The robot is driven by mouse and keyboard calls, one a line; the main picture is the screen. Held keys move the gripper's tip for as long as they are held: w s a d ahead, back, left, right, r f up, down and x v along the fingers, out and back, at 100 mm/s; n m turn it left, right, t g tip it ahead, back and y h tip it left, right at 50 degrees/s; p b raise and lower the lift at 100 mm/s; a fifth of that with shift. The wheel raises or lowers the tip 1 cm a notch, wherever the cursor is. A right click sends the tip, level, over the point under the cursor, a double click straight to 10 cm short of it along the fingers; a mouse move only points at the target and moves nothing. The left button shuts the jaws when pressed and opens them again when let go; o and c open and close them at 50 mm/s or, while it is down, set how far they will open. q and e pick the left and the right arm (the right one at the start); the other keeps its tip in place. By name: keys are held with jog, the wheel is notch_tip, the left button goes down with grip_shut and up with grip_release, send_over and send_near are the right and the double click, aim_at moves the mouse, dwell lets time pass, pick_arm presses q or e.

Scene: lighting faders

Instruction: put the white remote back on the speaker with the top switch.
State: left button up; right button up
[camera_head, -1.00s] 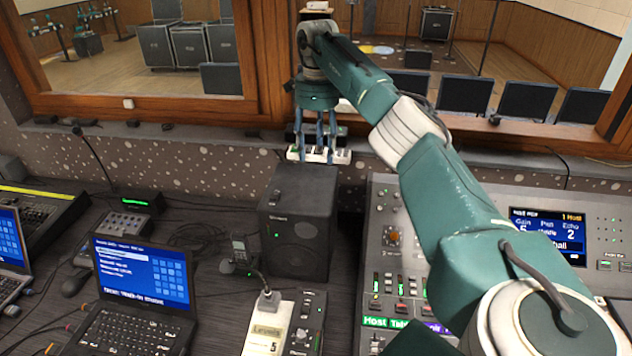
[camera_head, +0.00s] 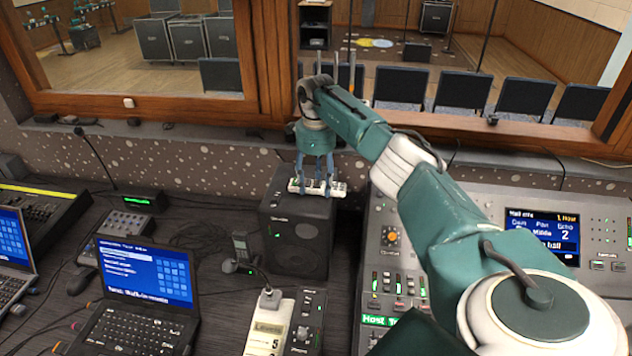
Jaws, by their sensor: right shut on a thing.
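The white remote (camera_head: 300,187), a flat bar with dark buttons, is in the grasp of my right gripper (camera_head: 317,184). The gripper points down, shut on the remote. My left gripper is not in view.
A mixing console (camera_head: 480,215) stands to the right, under my right arm. A laptop (camera_head: 146,272) is at the left. A window ledge runs behind.

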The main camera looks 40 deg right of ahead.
aim_at(316, 185)
jog(key=o, duration=1.4)
jog(key=shift+c, duration=0.2)
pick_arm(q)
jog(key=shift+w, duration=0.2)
pick_arm(e)
jog(key=shift+o, duration=0.2)
jog(key=shift+f, duration=0.1)
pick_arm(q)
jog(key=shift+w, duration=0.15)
pick_arm(e)
jog(key=shift+r, duration=0.35)
pick_arm(q)
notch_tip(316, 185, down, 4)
jog(key=b, duration=0.4)
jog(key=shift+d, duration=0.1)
pick_arm(e)
notch_tip(316, 185, up, 12)
jog(key=shift+f, duration=0.15)
jog(key=shift+a+f, duration=0.1)
jog(key=shift+f, duration=0.05)
